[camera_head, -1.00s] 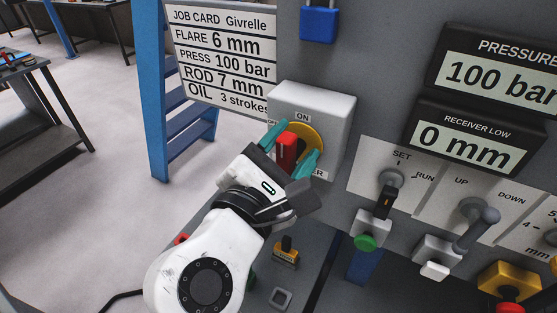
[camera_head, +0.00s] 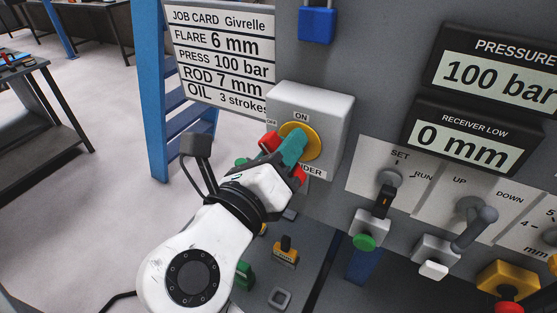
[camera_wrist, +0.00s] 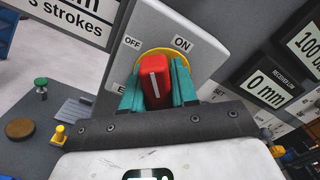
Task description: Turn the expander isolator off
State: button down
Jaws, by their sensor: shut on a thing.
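The expander isolator is a pale box (camera_head: 335,115) on the grey panel with a yellow disc (camera_head: 314,142) and a red handle (camera_head: 269,140). ON is printed at the top and OFF at the left. The handle slants, its upper end near the OFF side. My gripper (camera_head: 277,153) is shut on the handle, with its teal fingers hiding the handle's middle in the head view. In the wrist view the red handle (camera_wrist: 157,72) sits between both teal fingers (camera_wrist: 157,95), its white line pointing up between the OFF and ON labels, leaning slightly to OFF.
A blue padlock (camera_head: 317,22) hangs above the isolator. The job card (camera_head: 222,60) and a blue ladder (camera_head: 150,90) stand at left. The SET/RUN switch (camera_head: 386,195) and UP/DOWN lever (camera_head: 475,225) are to the right. A yellow toggle (camera_head: 286,252) is below.

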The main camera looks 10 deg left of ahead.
jog(key=c, duration=1.3)
grip_release()
jog(key=shift+w+d+f, duration=0.1)
jog(key=shift+d+f, duration=0.15)
jog(key=shift+d, duration=0.1)
jog(key=shift+o, duration=0.7)
jog(key=shift+w+d, duration=0.1)
jog(key=shift+o, duration=1)
jog(key=shift+r, duration=0.1)
jog(key=shift+a, duration=0.2)
jog(key=shift+a+r, duration=0.1)
